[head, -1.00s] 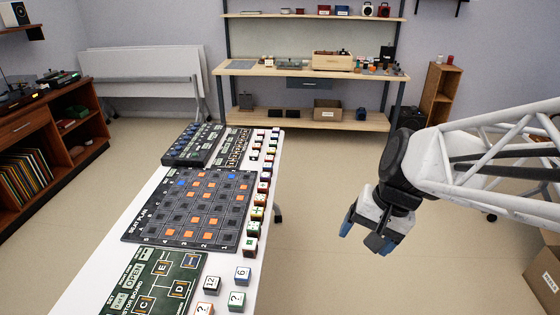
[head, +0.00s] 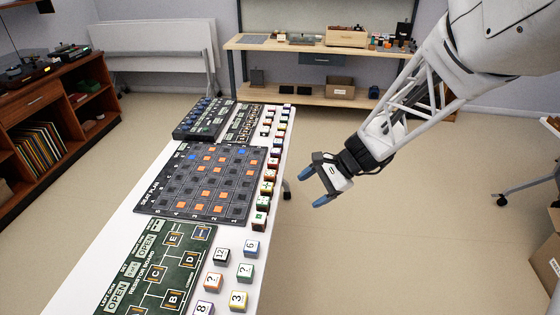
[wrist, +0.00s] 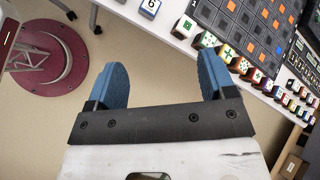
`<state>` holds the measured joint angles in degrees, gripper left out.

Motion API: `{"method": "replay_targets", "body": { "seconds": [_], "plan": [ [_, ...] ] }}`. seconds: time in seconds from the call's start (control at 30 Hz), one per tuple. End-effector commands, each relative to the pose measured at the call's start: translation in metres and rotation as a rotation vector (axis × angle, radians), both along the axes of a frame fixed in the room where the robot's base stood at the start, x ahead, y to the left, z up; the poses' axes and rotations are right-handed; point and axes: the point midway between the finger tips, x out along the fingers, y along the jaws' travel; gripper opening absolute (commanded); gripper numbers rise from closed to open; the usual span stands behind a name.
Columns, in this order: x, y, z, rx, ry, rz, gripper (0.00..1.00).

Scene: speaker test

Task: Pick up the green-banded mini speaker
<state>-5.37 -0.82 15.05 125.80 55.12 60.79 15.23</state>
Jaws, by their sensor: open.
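Small cube-shaped pieces with coloured edges and marked faces, which look like the mini speakers, stand along the table's right side. I cannot tell which one is the green-banded mini speaker. In the wrist view, green-marked cubes (wrist: 207,41) show beyond the right finger. My gripper (head: 311,187) is open and empty, over the floor to the right of the table. Its blue fingers also show apart in the wrist view (wrist: 160,72).
The white table (head: 150,225) carries the seat plan board (head: 172,187), a green resistor board (head: 185,243) and a dark mixer-like panel (head: 204,118). Other cubes stand close around the green ones, such as a blue-edged "6" (head: 251,246).

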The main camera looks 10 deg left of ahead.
Motion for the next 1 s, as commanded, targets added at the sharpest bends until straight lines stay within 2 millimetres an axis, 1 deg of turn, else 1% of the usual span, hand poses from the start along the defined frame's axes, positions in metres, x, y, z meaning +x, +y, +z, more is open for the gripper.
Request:
{"method": "replay_targets", "body": {
  "seconds": [0.03,0.27,0.47,0.7,0.9,1.0],
  "plan": [
    [0.008,0.006,-0.010,0.017,0.028,-0.021,0.77],
    [0.043,0.031,-0.045,0.104,0.145,-0.135,0.77],
    [0.072,0.051,-0.081,0.173,0.247,-0.239,0.77],
    [0.105,0.073,-0.129,0.249,0.368,-0.366,0.77],
    [0.126,0.086,-0.166,0.298,0.452,-0.460,0.77],
    [0.133,0.090,-0.178,0.316,0.478,-0.492,0.77]
  ]
}}
